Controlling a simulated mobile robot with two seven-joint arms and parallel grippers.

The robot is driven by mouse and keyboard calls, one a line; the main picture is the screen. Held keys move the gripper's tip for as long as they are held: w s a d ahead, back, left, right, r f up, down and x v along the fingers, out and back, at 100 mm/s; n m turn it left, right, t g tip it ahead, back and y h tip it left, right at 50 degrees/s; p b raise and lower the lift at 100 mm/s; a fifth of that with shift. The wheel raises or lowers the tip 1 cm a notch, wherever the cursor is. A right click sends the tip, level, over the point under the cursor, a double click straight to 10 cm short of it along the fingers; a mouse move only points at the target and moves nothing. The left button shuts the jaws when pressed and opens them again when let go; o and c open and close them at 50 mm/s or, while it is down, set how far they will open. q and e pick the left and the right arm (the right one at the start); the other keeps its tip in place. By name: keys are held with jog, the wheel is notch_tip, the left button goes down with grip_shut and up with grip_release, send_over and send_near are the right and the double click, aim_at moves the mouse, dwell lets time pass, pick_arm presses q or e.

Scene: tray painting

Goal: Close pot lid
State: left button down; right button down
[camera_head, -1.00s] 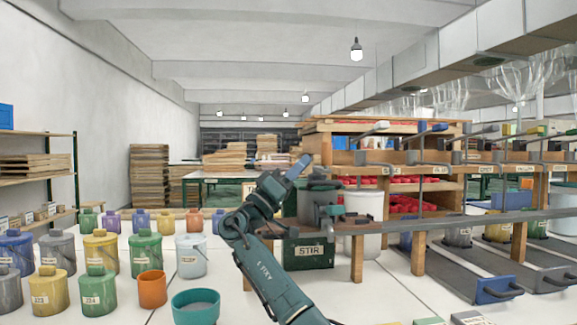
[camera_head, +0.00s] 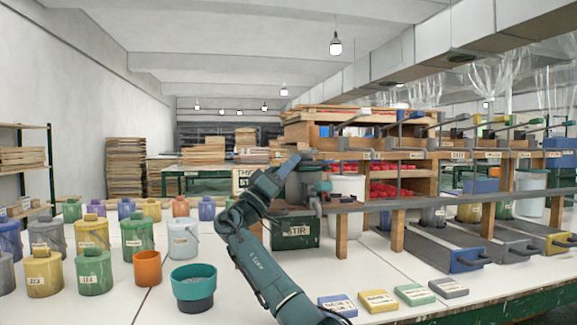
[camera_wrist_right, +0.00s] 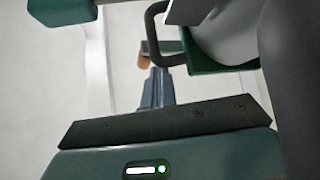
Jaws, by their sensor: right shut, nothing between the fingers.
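A grey pot (camera_head: 298,188) stands on the dark green box marked STIR (camera_head: 296,233), in the middle of the head view. Its top is partly hidden by my right arm, so I cannot tell how its lid sits. My right gripper (camera_head: 302,157) is shut and empty, overlapping the pot's upper left; I cannot tell whether it touches. In the right wrist view, a dark handle (camera_wrist_right: 153,38) stands beside a green-and-grey body near the top. My left gripper is out of view.
Several lidded paint pots stand at the left, including a green one (camera_head: 138,236). An orange cup (camera_head: 147,268) and a teal bowl (camera_head: 193,285) stand nearer. Labelled blocks (camera_head: 378,302) lie at the front. A wooden rack (camera_head: 397,235) stands right of the STIR box.

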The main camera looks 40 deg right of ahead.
jog(key=shift+d+f, duration=0.1)
jog(key=shift+d, duration=0.05)
pick_arm(q)
jog(key=p, duration=0.3)
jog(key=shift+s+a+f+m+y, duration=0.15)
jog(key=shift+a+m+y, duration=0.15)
pick_arm(e)
notch_tip(320, 180, up, 10)
jog(key=shift+a, duration=0.25)
